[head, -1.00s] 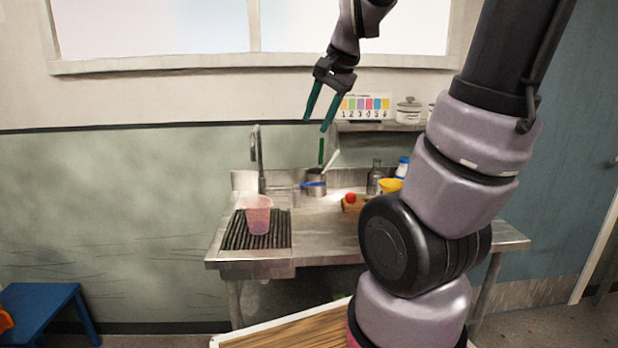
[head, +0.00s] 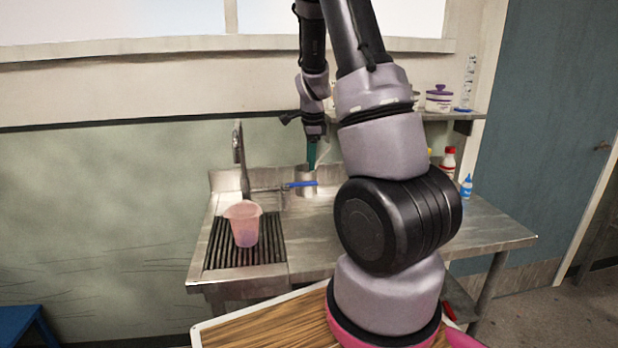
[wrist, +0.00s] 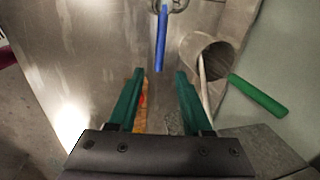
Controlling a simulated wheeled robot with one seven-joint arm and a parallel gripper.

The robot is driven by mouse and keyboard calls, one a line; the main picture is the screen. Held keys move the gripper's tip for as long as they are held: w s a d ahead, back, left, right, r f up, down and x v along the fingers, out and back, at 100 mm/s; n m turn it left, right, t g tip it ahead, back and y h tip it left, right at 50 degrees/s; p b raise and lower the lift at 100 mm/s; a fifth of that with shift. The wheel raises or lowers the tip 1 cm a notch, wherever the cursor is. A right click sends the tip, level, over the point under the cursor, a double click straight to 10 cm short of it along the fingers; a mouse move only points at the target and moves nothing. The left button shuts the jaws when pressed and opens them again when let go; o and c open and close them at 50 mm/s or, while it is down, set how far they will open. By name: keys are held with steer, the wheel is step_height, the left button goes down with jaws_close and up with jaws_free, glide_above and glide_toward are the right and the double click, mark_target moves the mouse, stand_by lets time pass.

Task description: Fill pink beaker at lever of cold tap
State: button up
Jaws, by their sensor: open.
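The pink beaker (head: 244,222) is translucent and stands upright on a black ribbed grate (head: 216,250) at the sink's left end. The grey tap (head: 241,170) rises behind it. I cannot tell whether the spout is exactly over the beaker. The blue lever (head: 303,184) sticks out to the tap's right, and in the wrist view the lever (wrist: 161,40) points down the picture. My gripper (wrist: 158,72) is open and empty, its green fingers apart with the lever's tip showing in line with the gap. In the head view my gripper (head: 312,155) is just above the lever, partly hidden.
A metal pot (wrist: 210,55) holding a pale stick stands close beside the lever, with a green bar (wrist: 258,96) near it. Bottles (head: 448,162) stand right on the steel counter (head: 490,228). A shelf with a jar (head: 439,98) hangs above.

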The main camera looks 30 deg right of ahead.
mark_target(310, 182)
steer(key=f, duration=0.2)
steer(key=w+f, duration=0.1)
steer(key=f, duration=0.4)
steer(key=shift+w+d, duration=0.15)
jaws_close()
stand_by(1.2)
